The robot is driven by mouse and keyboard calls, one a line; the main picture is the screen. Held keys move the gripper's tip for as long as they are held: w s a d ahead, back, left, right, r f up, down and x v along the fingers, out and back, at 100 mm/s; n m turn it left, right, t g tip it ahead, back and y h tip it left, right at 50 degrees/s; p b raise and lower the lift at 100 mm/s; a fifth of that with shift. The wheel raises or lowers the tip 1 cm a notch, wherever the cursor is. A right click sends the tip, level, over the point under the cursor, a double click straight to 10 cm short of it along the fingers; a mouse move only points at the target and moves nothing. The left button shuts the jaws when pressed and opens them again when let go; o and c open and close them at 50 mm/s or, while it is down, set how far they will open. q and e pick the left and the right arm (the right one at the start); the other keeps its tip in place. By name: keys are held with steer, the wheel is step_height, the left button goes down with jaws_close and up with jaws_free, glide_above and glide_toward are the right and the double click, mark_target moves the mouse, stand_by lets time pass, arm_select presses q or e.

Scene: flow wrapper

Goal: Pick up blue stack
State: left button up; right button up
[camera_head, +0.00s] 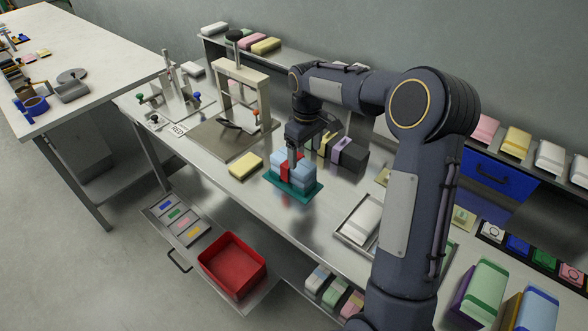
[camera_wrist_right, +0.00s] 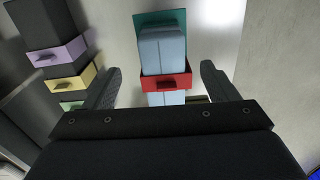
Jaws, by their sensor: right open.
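The blue stack (camera_head: 301,177) is a set of light blue blocks with a red band (camera_head: 285,171) around it. It sits on a teal mat (camera_head: 292,190) on the steel table. In the right wrist view the blue stack (camera_wrist_right: 163,52), red band (camera_wrist_right: 165,80) and teal mat (camera_wrist_right: 193,19) lie between and beyond the fingers. My right gripper (camera_head: 293,158) is right above or at the stack, pointing down. In the right wrist view its open fingers (camera_wrist_right: 158,85) are on either side of the banded part, with gaps on both sides. My left gripper is not in view.
A dark stack with a purple band (camera_head: 349,154) stands close behind to the right. A yellow block (camera_head: 246,165) lies left of the mat. A press (camera_head: 240,95) stands behind. A red bin (camera_head: 232,266) is below the table's front edge, and a steel tray (camera_head: 346,231) lies right.

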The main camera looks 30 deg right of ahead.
mark_target(303, 166)
steer(key=f, duration=0.5)
steer(key=f+p, duration=0.1)
steer(key=f, duration=0.2)
steer(key=shift+w+a+f, duration=0.1)
steer(key=shift+w+a, duration=0.1)
steer(key=shift+a, duration=0.05)
steer(key=c, duration=1.7)
